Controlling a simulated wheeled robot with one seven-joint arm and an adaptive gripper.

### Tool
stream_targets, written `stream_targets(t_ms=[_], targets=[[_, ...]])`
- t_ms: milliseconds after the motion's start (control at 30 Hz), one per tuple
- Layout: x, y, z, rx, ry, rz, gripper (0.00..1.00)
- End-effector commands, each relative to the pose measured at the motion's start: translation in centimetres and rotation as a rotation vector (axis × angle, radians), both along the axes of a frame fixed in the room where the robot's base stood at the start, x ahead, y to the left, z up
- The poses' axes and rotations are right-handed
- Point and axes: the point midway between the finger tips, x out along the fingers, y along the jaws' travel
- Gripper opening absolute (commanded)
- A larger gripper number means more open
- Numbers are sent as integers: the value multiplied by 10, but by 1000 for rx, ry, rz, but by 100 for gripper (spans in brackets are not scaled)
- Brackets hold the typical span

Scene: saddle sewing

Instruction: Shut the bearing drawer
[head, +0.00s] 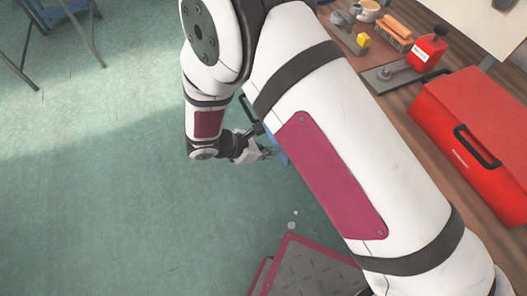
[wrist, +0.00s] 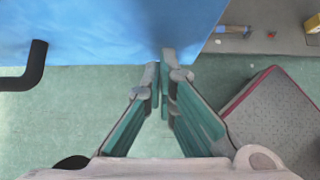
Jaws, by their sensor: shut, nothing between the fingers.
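A blue panel, likely the bearing drawer (wrist: 90,30), fills the upper left of the wrist view. A black bar handle (wrist: 36,62) shows at its left. In the head view only a small blue piece (head: 283,158) shows beside my gripper; my arm hides the rest. My gripper (head: 270,152) is shut and empty. In the wrist view its fingertips (wrist: 164,68) meet near the blue panel's lower right edge. I cannot tell whether they touch it. How far the drawer stands out is hidden.
A wooden bench (head: 395,107) at the right carries a red toolbox (head: 470,115), a red bottle (head: 428,48), a brush (head: 393,32) and a cup (head: 366,10). Green floor (head: 100,200) is open at the left. A blue-framed stool or chair (head: 62,12) stands at the upper left.

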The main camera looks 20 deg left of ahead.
Motion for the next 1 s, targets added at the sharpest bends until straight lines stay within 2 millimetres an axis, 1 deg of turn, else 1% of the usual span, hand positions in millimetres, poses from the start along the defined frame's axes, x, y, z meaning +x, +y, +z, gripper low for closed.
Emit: stream_targets(t_ms=[300, 467, 667, 1000], targets=[[1, -1, 0, -1, -1, 0, 0], [9, -7, 0, -1, -1, 0, 0], [35, -29, -1, -2, -2, -4, 0], [105, -89, -2, -1, -3, -6, 0]])
